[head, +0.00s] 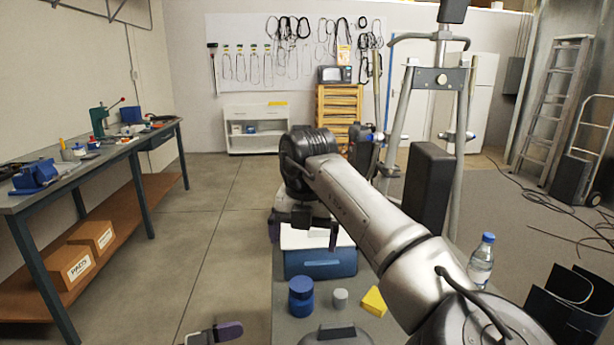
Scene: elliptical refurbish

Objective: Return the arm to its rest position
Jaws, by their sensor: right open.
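My right arm reaches in from the lower right, and its right gripper (304,236) points down with its two dark fingers spread apart. It is open and nothing shows between the fingers. It hangs over or just behind a blue bin with a white top (320,265); I cannot tell whether they touch. Part of my left gripper (215,334) shows at the bottom edge as a dark finger and a bit of metal. The rest of it is out of frame, so its opening cannot be read.
The bench top (335,322) holds a blue jar (301,297), a small grey cylinder (340,299), a yellow block (374,301) and a water bottle (481,262). A metal frame (400,110) rises behind my arm. A workbench (95,163) stands left, with clear floor between.

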